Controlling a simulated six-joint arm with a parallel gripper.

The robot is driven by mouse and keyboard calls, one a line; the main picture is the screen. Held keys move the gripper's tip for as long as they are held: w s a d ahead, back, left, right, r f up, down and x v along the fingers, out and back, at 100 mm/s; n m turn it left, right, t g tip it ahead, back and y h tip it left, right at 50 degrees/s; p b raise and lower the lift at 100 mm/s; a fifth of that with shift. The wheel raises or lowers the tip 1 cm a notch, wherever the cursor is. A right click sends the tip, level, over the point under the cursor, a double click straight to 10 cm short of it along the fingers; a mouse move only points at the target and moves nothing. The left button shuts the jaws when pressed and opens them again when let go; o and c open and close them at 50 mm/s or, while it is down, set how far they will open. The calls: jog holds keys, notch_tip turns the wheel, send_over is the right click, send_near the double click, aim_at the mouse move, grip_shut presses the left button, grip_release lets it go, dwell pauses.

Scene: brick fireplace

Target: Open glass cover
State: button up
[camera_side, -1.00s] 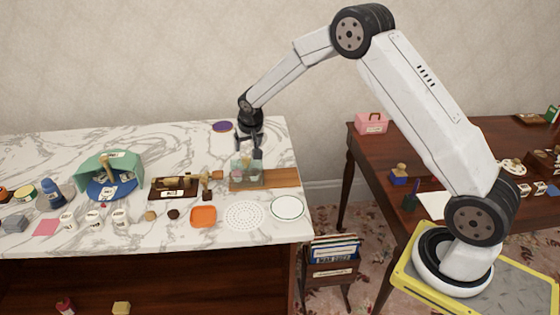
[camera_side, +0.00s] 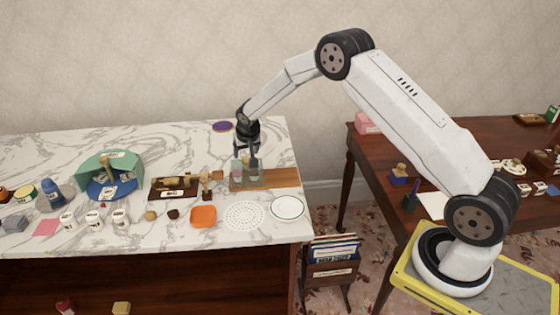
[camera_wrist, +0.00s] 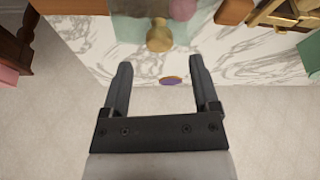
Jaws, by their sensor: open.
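The clear, greenish glass cover (camera_side: 246,175) stands on a wooden board at the right part of the marble counter. Its round brass-coloured knob (camera_wrist: 159,36) shows in the wrist view, with part of the glass (camera_wrist: 128,28) around it. Pinkish items show through the glass. My gripper (camera_side: 247,160) points down at the cover in the side view. In the wrist view my gripper (camera_wrist: 160,62) is open and empty between its fingers. The knob lies just beyond the fingertips, roughly centred between them. I cannot tell whether a finger touches the glass.
The wooden board (camera_side: 283,178) has bare room right of the cover. A dark tray with brass-coloured parts (camera_side: 172,193) stands to the left. An orange dish (camera_side: 203,216) and white plates (camera_side: 287,207) lie in front. A purple disc (camera_side: 222,126) lies behind.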

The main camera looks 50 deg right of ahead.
aim_at(246, 159)
jog(key=shift+x, duration=1.8)
grip_shut()
